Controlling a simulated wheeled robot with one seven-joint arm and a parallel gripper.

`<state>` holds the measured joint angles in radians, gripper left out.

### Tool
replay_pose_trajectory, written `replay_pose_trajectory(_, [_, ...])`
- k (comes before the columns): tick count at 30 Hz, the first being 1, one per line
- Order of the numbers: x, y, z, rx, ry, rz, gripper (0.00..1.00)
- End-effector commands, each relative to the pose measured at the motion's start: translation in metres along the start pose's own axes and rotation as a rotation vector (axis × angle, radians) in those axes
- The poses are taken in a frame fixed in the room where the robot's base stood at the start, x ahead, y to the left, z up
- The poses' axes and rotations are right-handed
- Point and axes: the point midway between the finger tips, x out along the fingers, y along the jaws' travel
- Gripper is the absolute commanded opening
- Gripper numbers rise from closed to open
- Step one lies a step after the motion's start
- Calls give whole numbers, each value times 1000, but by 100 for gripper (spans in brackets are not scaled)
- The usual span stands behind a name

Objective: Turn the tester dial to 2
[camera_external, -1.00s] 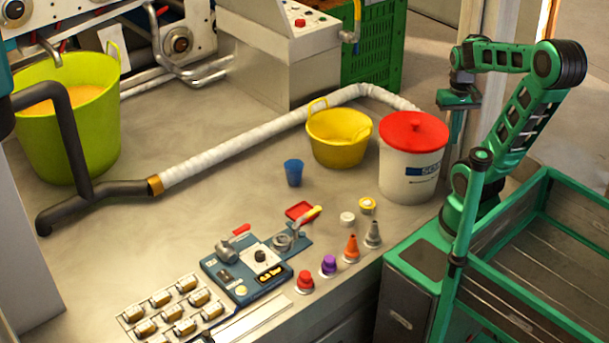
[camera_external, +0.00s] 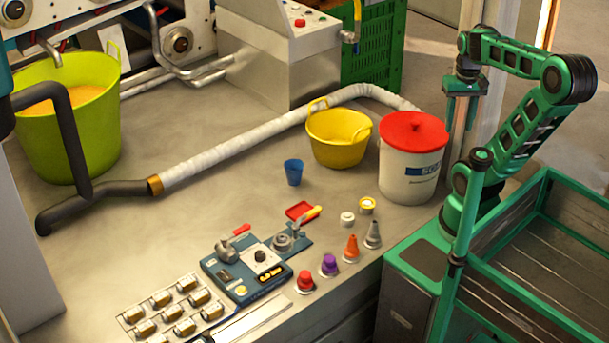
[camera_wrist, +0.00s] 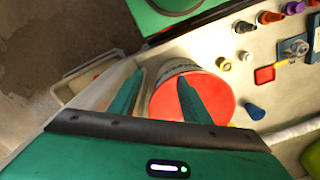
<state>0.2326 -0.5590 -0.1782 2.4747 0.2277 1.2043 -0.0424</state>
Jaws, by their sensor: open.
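The tester (camera_external: 246,268) is a blue panel near the table's front edge, with a dark dial (camera_external: 261,256) on a white plate. The dial's number marks are too small to read. In the wrist view only part of the blue tester (camera_wrist: 314,38) shows, cut by the right edge. My gripper (camera_external: 463,118) is up at the right in the external view, well away from the tester. In the wrist view my gripper (camera_wrist: 158,88) has its two green fingers apart, above the red lid of the white bucket (camera_wrist: 212,92), with nothing between them.
Several coloured cones and caps, such as the orange cone (camera_external: 351,248), line the table edge. A blue cup (camera_external: 293,172) and yellow tub (camera_external: 338,140) stand behind. The mid-left tabletop is clear.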

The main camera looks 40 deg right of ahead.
Motion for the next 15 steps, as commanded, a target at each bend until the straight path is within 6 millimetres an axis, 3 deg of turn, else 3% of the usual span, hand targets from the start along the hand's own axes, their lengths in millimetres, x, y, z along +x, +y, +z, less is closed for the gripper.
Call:
replay_pose_trajectory(8, [-20, -35, -32, -179, 4, 26, 43])
replay_pose_trajectory(11, [-26, -56, -46, -269, 6, 37, 43])
replay_pose_trajectory(15, [-36, -97, -66, -434, 10, 53, 43])
